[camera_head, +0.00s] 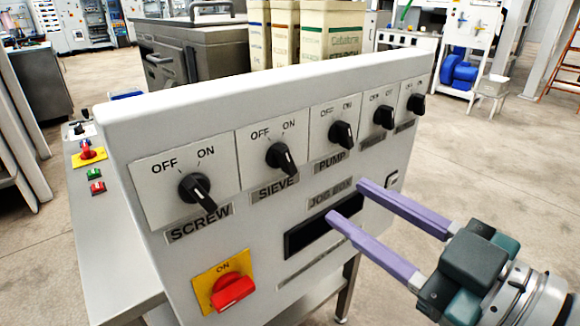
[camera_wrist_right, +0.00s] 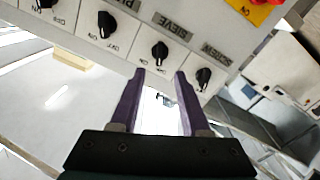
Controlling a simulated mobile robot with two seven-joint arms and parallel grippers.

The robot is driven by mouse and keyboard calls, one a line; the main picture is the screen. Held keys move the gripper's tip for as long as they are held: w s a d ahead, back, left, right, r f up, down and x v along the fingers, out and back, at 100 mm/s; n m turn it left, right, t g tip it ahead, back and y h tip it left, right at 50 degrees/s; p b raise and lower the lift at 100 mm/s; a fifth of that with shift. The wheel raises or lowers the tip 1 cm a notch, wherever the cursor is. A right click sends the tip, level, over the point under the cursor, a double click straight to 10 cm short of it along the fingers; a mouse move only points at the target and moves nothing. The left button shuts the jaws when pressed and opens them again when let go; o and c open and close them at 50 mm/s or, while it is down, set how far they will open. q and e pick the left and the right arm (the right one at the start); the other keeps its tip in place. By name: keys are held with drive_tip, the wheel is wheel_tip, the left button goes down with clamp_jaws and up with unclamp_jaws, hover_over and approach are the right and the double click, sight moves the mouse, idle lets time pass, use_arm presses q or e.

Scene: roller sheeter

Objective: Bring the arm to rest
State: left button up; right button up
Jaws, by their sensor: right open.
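My right gripper (camera_head: 347,200) comes in from the lower right in the head view, with two long purple fingers. The fingers are apart and nothing is between them. The fingertips appear in front of the white control panel (camera_head: 250,95), near the jog box display (camera_head: 305,235); I cannot tell whether they touch it. In the right wrist view the open fingers (camera_wrist_right: 159,72) point toward the row of black knobs, with the sieve knob (camera_wrist_right: 160,51) beyond the gap. My left gripper is in neither view.
The panel carries the screw knob (camera_head: 196,189), the pump knob (camera_head: 342,134), others and a red rotary switch (camera_head: 232,289) on yellow. A side console (camera_head: 110,235) has a red emergency button (camera_head: 87,152). Ingredient boxes (camera_head: 330,30) stand behind.

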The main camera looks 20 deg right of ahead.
idle(0.3)
drive_tip(key=s+d+r+m+g+h+p, duration=0.1)
drive_tip(key=s+r+m+g+h+p, duration=0.25)
drive_tip(key=s+g+p, duration=0.4)
drive_tip(key=s+r+m+g+h+p, duration=0.3)
drive_tip(key=s+r+g+p, duration=0.25)
drive_tip(key=s+p, duration=0.3)
wheel_tip(320, 180, up, 35)
drive_tip(key=p, duration=3.5)
drive_tip(key=shift+d, duration=0.2)
drive_tip(key=shift+y, duration=0.25)
drive_tip(key=shift+s, duration=0.1)
